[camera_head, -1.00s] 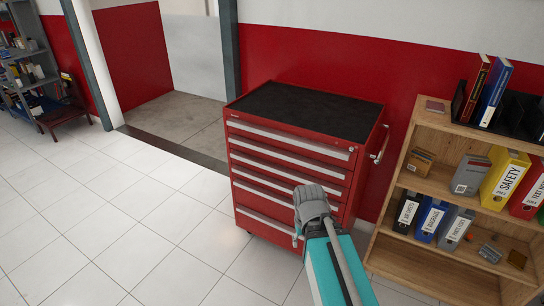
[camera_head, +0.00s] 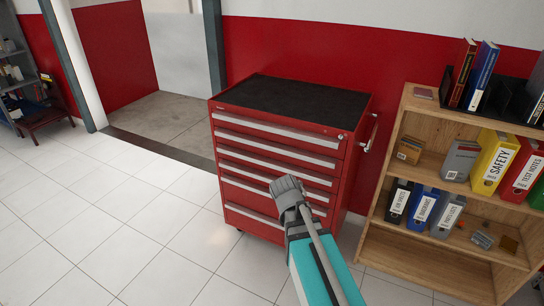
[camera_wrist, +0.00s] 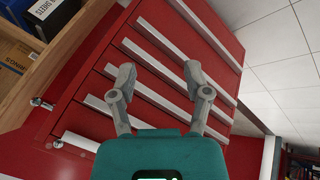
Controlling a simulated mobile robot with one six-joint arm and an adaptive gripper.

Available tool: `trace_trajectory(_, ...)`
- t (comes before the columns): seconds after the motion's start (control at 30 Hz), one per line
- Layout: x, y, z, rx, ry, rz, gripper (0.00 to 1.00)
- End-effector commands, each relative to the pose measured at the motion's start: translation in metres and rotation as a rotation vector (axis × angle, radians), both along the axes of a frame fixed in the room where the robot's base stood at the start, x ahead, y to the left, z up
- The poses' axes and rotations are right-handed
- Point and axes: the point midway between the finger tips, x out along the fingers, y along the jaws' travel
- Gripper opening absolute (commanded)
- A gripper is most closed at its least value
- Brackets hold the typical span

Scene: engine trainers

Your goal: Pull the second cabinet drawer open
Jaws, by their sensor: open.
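The red cabinet (camera_head: 345,185) has a black top and several drawers, each with a long silver handle strip. The second drawer from the top (camera_head: 275,148) looks shut, as do the others. My gripper (camera_head: 287,187) is in front of the lower drawers in the head view and hides part of their handle strips. In the wrist view my gripper (camera_wrist: 159,78) is open, with its two grey fingers apart and nothing between them. The cabinet front (camera_wrist: 150,63) lies beyond the fingers, its strips running diagonally. I cannot tell the remaining distance; no contact shows.
A wooden bookcase (camera_head: 381,217) with binders stands close to the cabinet's right. A side handle (camera_head: 371,133) sticks out from the cabinet's right side. The tiled floor (camera_head: 120,215) in front and to the left is clear. A shelf and a chair stand far left.

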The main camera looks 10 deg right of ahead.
Motion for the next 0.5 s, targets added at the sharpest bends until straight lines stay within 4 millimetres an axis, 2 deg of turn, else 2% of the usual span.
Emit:
trace_trajectory(0.03, 0.02, -0.005, -0.011, -0.062, -0.046, 0.027, 0.63)
trace_trajectory(0.27, 0.093, -0.016, -0.004, -0.372, -0.263, 0.201, 0.63)
trace_trajectory(0.37, 0.123, -0.011, 0.002, -0.502, -0.346, 0.295, 0.63)
trace_trajectory(0.5, 0.161, 0.007, 0.01, -0.679, -0.447, 0.448, 0.63)
